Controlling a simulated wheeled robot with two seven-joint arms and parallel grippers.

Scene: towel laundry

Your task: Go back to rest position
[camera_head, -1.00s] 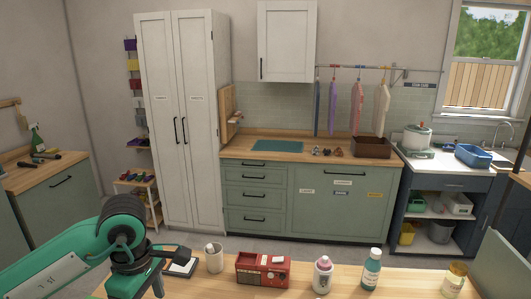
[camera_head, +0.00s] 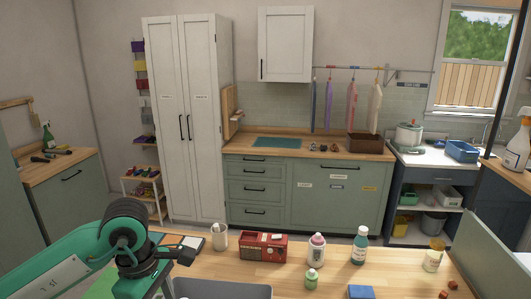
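My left arm (camera_head: 125,235), green with black joints, comes in from the left and bends down at the near table's left side. My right arm and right gripper are not in the picture. I see no object held by either gripper.
Behind stand a green counter (camera_head: 312,192) and tall white cabinet (camera_head: 185,120).

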